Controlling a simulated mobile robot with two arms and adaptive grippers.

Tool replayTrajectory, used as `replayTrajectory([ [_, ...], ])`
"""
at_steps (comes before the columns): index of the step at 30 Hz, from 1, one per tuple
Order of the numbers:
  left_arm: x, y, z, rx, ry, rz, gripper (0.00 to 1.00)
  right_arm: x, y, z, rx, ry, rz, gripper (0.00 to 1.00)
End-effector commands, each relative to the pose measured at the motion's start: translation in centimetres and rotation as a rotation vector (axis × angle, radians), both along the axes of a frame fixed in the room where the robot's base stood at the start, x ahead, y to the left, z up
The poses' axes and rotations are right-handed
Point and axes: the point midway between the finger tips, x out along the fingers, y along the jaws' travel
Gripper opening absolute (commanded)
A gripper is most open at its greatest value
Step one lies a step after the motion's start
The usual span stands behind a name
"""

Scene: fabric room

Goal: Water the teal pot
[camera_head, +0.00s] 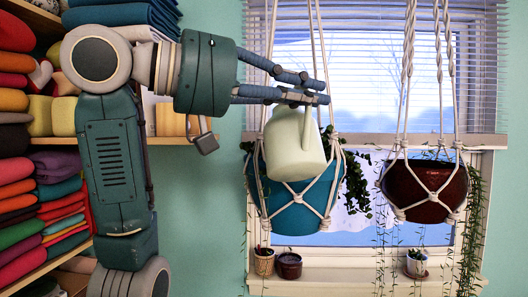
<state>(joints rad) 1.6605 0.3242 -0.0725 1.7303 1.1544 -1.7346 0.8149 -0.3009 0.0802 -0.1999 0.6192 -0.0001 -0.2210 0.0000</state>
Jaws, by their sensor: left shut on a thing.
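The teal pot (299,219) hangs in a white rope net in front of the window. A pale green watering can (293,155) is held in front of the pot's upper part and looks tilted. It hides much of the pot's rim and the plant. My left gripper (318,92) is shut on the can at its upper side, above the pot. I cannot make out the can's spout, or whether any water comes out. My right gripper is not in view.
A dark red pot (425,190) hangs in ropes at the right. Small potted plants stand on the windowsill (345,277). Shelves with folded fabric (62,205) fill the left side, behind my left arm. White ropes hang close around the gripper.

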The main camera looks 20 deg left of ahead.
Motion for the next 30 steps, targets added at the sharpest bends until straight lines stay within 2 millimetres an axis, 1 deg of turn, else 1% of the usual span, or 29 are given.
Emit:
replayTrajectory([
  [1,0.1,0.3,0.6,-0.007,0.001,0.001,0.00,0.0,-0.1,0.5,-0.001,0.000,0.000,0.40],
  [3,0.3,0.5,0.8,-0.011,0.007,0.001,0.00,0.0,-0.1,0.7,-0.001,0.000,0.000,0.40],
  [16,2.0,1.8,2.1,-0.043,0.052,0.001,0.00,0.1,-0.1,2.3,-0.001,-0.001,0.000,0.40],
  [29,3.7,2.6,3.4,-0.071,0.096,0.000,0.00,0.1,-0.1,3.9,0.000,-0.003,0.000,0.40],
  [30,3.8,2.6,3.2,-0.070,0.096,0.000,0.00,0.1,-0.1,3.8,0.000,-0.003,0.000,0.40],
])
